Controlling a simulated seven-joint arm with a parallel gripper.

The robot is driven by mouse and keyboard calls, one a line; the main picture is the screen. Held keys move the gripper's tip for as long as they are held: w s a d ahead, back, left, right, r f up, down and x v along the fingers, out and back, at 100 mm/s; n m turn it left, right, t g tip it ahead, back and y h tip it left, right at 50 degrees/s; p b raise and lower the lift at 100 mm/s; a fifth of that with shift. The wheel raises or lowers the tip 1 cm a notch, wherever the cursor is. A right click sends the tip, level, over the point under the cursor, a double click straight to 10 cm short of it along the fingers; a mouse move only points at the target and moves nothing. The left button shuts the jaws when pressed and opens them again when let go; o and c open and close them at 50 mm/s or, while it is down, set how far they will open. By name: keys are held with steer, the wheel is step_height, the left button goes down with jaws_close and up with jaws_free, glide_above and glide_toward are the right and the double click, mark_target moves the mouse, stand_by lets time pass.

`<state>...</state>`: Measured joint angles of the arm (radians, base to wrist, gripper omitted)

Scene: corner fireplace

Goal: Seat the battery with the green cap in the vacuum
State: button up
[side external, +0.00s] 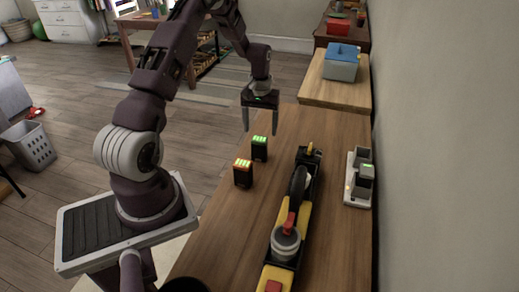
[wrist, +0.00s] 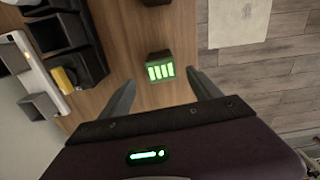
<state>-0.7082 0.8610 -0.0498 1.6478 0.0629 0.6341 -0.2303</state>
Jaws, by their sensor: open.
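The green-capped battery (side external: 259,149) stands upright on the wooden table, a dark block with lit green bars on top. In the wrist view, the battery (wrist: 160,71) lies between and just beyond my fingertips. My gripper (side external: 260,133) is open and empty, pointing down above this battery; its two fingers (wrist: 161,78) straddle it in the picture, and I cannot tell the exact height gap. The yellow and black vacuum (side external: 272,247) lies along the table to the right, with a grey round part and red pieces. Its dark body (wrist: 68,32) shows at the left of the wrist view.
An orange-capped battery (side external: 243,174) stands close in front of the green-capped one. A white charger (side external: 350,188) by the wall holds a grey-topped battery (side external: 367,171). A blue-lidded box (side external: 341,64) sits on a further table. The table's left edge is near the batteries.

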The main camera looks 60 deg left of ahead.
mark_target(259, 138)
step_height(259, 138, down, 6)
steer(key=shift+s+r, duration=0.15)
steer(key=shift+r, duration=0.1)
jaws_close()
